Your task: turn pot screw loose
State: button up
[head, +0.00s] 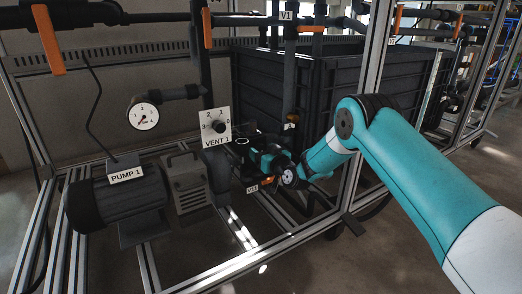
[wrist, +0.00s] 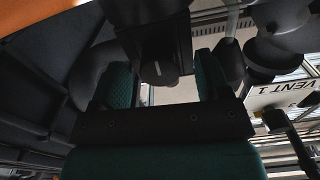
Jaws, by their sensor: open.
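My gripper (head: 264,158) is at the pipework just right of and below the VENT 1 plate in the head view, its teal parts close among dark fittings. In the wrist view its two teal-lined fingers (wrist: 165,78) stand apart. A dark blocky part (wrist: 155,35) with a small light mark reaches in between them from above. I cannot tell whether the fingers touch it, or whether it is the pot screw. A black rounded fitting (head: 242,141) shows beside my gripper in the head view. The pot screw itself is not clearly identifiable; my gripper and wrist hide part of the area.
The VENT 1 plate (head: 217,126) with its dial knob is close to my gripper and also shows in the wrist view (wrist: 290,92). PUMP 1 (head: 125,195) and a gauge (head: 144,116) are left. A black crate (head: 335,85) stands behind. Aluminium frame posts (head: 371,60) bound the space.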

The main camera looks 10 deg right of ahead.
jog(key=b+v, duration=0.3)
jog(key=v, duration=0.3)
jog(key=shift+s, duration=0.3)
jog(key=shift+d, duration=0.1)
